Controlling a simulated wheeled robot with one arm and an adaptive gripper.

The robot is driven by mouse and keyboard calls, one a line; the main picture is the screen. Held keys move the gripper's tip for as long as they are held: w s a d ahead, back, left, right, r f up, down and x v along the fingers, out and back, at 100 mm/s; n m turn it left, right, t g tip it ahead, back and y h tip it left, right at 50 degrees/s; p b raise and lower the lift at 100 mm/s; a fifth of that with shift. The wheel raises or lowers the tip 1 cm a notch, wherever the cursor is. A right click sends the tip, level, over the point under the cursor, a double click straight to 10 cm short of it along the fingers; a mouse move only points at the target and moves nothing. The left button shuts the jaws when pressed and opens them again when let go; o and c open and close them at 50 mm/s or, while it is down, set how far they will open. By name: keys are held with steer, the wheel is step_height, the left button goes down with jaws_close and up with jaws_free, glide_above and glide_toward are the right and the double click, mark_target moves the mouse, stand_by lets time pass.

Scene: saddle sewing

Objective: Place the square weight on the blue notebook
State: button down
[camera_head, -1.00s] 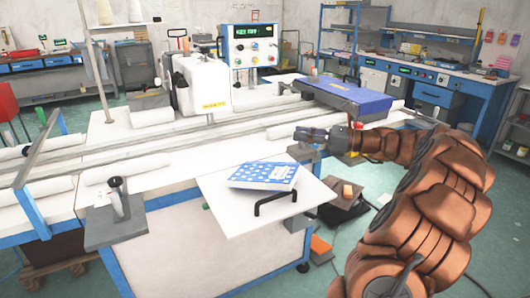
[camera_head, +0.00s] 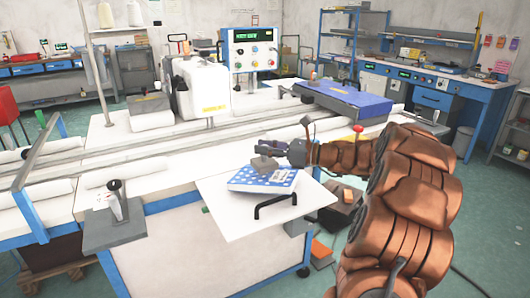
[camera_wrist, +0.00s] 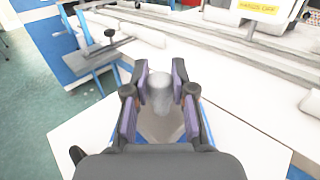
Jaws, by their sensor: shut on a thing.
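My gripper (camera_head: 266,151) is shut on the square weight (camera_head: 264,164), a grey block with a rounded knob. In the wrist view the grey knob of the weight (camera_wrist: 160,92) stands between the two fingers (camera_wrist: 157,98). The blue notebook (camera_head: 247,181), blue with white marks, lies on the white side board. The weight is over the notebook's back part in the head view. I cannot tell whether it touches the cover. The weight and fingers hide part of the notebook, and my gripper hides most of it in the wrist view.
The white side board (camera_head: 228,220) has a black handle (camera_head: 275,203) just in front of the notebook. A grey clamp plate (camera_head: 115,230) with an upright post stands at the left. A blue case (camera_head: 345,97) sits on the machine table behind. The board's left part is clear.

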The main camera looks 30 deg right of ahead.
steer(key=shift+f, duration=0.5)
steer(key=shift+f, duration=0.3)
steer(key=c, duration=1)
jaws_free()
steer(key=shift+o, duration=0.2)
steer(key=shift+r, duration=0.2)
steer(key=v, duration=1.2)
steer(key=shift+r, duration=0.1)
